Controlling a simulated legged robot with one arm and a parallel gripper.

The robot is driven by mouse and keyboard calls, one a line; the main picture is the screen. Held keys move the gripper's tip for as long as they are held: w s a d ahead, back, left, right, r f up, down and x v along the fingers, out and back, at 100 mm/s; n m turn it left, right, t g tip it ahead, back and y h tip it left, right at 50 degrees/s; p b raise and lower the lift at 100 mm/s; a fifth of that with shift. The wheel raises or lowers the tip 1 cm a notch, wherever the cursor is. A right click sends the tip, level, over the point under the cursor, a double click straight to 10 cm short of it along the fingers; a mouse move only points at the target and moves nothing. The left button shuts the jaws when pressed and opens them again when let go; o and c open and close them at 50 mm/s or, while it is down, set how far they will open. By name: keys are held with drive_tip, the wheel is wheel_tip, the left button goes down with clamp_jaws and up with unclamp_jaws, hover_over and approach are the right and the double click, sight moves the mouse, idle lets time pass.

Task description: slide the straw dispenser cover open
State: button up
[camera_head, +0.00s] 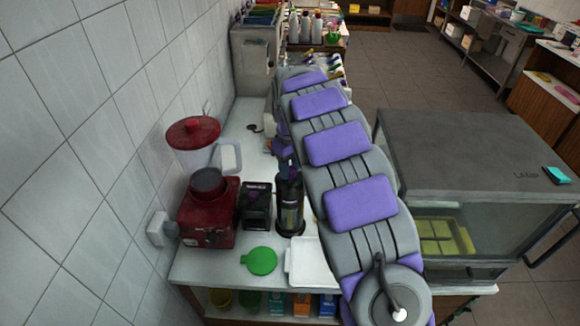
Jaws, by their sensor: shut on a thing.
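The straw dispenser (290,214) is a dark upright cylinder with a see-through front. It stands on the white counter, left of my arm. My gripper (288,172) reaches down from the far end of my arm to the dispenser's top. It is shut on the dispenser cover, at the upper part of the cylinder. The fingertips are small and dark here, and my arm hides part of the area. How far the cover has slid cannot be told.
A black box (255,207) and a red blender base (208,215) stand close left of the dispenser. A green lid (261,261) and a white tray (304,264) lie in front. A glass-sided case (470,150) stands right of my arm. A tiled wall (80,150) bounds the left.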

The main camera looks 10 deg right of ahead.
drive_tip(key=shift+r, duration=0.1)
clamp_jaws()
wheel_tip(320, 180, up, 15)
drive_tip(key=p, duration=0.6)
drive_tip(key=shift+r+p, duration=0.2)
drive_tip(key=shift+p, duration=0.15)
drive_tip(key=o, duration=1.2)
unclamp_jaws()
drive_tip(key=shift+c, duration=0.2)
wheel_tip(320, 180, up, 17)
drive_tip(key=p, duration=1)
drive_tip(key=shift+p, duration=0.3)
